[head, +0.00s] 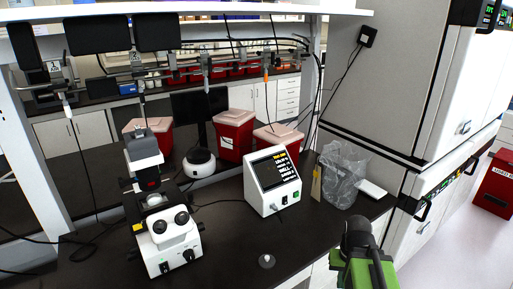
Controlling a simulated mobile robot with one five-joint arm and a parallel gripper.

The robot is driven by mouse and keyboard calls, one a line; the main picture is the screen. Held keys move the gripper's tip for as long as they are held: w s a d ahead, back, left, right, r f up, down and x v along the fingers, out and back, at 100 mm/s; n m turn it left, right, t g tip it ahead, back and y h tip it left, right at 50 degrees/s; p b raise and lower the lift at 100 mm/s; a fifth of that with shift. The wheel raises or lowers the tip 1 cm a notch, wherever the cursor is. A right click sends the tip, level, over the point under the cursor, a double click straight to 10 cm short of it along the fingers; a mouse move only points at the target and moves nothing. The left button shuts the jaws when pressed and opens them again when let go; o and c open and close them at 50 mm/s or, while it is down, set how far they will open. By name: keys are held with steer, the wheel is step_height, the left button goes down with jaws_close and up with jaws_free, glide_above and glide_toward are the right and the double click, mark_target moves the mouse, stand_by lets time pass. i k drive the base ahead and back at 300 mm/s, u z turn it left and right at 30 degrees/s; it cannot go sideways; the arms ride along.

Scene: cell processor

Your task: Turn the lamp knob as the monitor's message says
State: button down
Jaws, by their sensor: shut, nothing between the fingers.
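A white box-shaped monitor (272,184) stands on the dark bench. Its slanted dark screen (270,169) shows a yellow line above several white lines, too small to read. Small controls sit on its lower front edge. A white microscope (168,240) with dark eyepieces stands to its left. A dark round knob (189,254) is on the microscope's lower front; I cannot tell for sure whether this is the lamp knob. My gripper (357,231), dark at the end of a green arm part, is shut and empty at the lower right, apart from the monitor and microscope.
A small grey knob-like piece (266,261) lies on the bench near the front edge. A clear bag-lined bin (343,175) stands right of the monitor. Red bins (234,135) are behind. A tall white cabinet (385,85) stands at the right. Cables hang from above.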

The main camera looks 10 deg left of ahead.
mark_target(135, 248)
steer(key=u, duration=0.1)
steer(key=i, duration=0.35)
steer(key=u, duration=0.75)
steer(key=k, duration=1.35)
steer(key=u, duration=1.1)
steer(key=i, duration=0.85)
steer(key=u, duration=1.05)
steer(key=i, duration=1.15)
steer(key=u, duration=0.6)
